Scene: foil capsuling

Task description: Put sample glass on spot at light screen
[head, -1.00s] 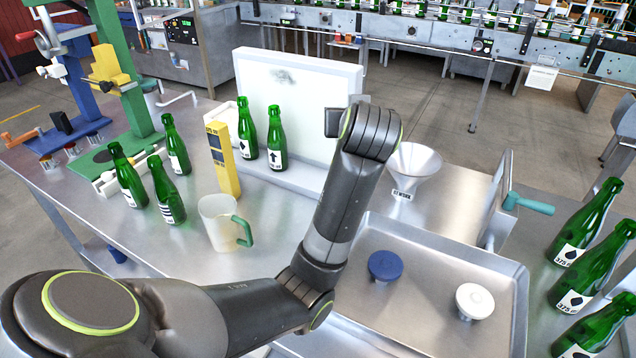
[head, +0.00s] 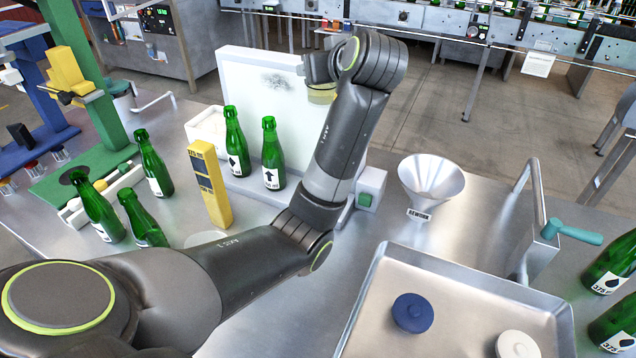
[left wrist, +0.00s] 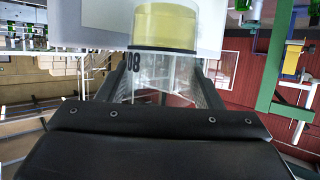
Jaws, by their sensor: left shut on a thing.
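My left gripper (head: 318,70) is shut on the sample glass (head: 321,94), a small clear vessel with yellow liquid. In the left wrist view the sample glass (left wrist: 165,70) sits between the fingers and shows a dark "08" mark. The light screen (head: 255,75) is a white upright panel with a dark smudge near its top. In the head view the glass is in front of the panel's upper right part, raised above the table. I cannot tell its gap to the panel. My arm covers the screen's lower right part, and no spot can be made out. My right gripper is not in view.
Two green bottles (head: 236,142) (head: 271,155) stand before the screen. A yellow gauge block (head: 209,185) stands left of them. A funnel (head: 431,183), a box with a green button (head: 371,187) and a metal tray (head: 462,300) lie to the right. Several more bottles stand left.

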